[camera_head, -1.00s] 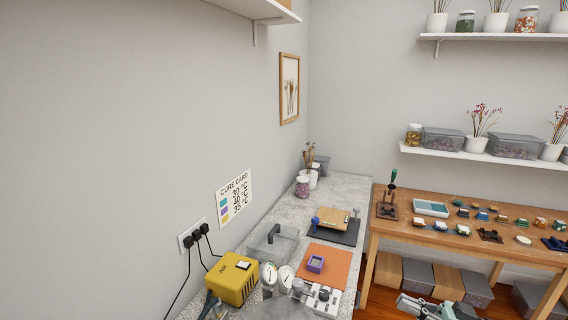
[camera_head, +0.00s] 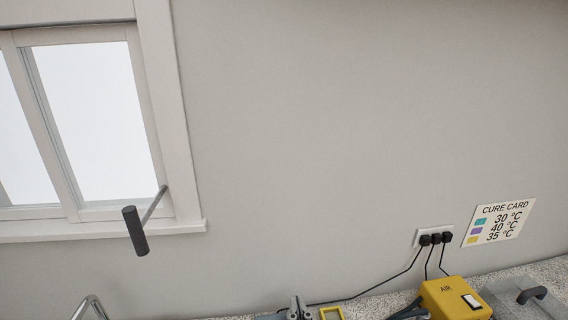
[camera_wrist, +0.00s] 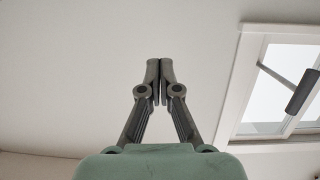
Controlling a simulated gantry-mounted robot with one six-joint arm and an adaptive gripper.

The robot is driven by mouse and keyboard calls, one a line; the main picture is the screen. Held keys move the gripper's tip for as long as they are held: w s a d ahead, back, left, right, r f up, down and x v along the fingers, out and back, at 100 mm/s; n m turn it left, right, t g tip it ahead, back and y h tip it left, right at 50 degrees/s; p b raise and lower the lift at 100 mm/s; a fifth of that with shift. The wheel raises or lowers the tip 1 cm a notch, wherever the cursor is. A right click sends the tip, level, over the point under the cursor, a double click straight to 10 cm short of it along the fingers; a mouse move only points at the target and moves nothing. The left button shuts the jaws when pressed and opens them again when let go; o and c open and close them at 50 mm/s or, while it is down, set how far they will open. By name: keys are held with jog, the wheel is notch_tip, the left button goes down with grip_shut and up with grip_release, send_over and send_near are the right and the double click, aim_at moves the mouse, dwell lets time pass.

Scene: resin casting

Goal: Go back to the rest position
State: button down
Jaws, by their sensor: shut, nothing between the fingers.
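My gripper (camera_wrist: 160,68) shows in the wrist view with its two grey fingers together and nothing between them. It faces a plain pale surface and touches nothing that I can see. The window (camera_wrist: 275,80) is to its right in that view.
In the head view, the window (camera_head: 95,110) has a dark handle (camera_head: 135,230) jutting out. The counter's edge strip holds a yellow AIR box (camera_head: 455,298), a yellow frame (camera_head: 331,313) and cables. A cure card (camera_head: 498,222) hangs beside a socket (camera_head: 433,238). The wall between is bare.

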jog(key=s+a+r+t+b, duration=0.1)
jog(key=s+a+r, duration=0.15)
jog(key=a, duration=0.35)
jog(key=s+f+g+b, duration=0.2)
jog(key=s+f+b, duration=0.3)
jog(key=f+b, duration=0.7)
jog(key=s+f+g+b, duration=0.2)
jog(key=s+f+b, duration=0.35)
jog(key=f, duration=1.25)
notch_tip(320, 180, up, 40)
jog(key=w+p, duration=0.1)
jog(key=p, duration=3.7)
jog(key=shift+w+d, duration=0.2)
jog(key=shift+d, duration=0.1)
